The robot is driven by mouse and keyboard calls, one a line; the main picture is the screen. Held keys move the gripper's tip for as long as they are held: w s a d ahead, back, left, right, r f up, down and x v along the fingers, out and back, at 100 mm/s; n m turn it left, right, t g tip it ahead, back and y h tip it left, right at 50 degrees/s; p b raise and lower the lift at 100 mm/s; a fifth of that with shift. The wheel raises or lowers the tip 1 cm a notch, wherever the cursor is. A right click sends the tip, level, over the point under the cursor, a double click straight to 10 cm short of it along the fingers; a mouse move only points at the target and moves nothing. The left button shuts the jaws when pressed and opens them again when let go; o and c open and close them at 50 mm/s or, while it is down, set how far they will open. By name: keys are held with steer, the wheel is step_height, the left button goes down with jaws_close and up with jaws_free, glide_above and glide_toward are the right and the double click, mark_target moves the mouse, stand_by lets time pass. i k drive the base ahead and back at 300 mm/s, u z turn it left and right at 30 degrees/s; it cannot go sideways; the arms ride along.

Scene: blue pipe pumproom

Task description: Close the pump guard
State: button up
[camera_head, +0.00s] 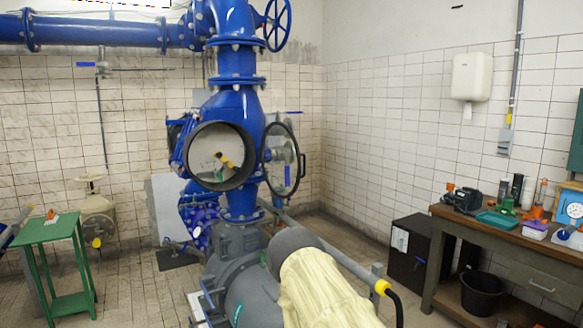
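The pump guard (299,150) is a round see-through door with a dark rim. It stands swung open at the right side of the blue pump housing (238,112), seen at an angle, with a handle on its right edge. The round opening (221,185) in the housing faces me, uncovered, with a dark ring around it. A yellow and black item (228,162) and a small green item show inside the opening; I cannot tell what they are. My gripper is not in view, and nothing is seen touching the guard.
A grey pump body (245,290) and a pale yellow covered cylinder (318,290) fill the lower middle, below the guard. A green table (48,230) stands left. A workbench (480,225) with tools, a black cabinet (415,255) and a black bucket (482,295) stand right.

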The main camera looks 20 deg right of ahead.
mark_target(298, 155)
steer(key=z, duration=2.6)
steer(key=i, duration=3.1)
steer(key=u, duration=3.25)
steer(key=i, duration=0.5)
steer(key=u, duration=0.05)
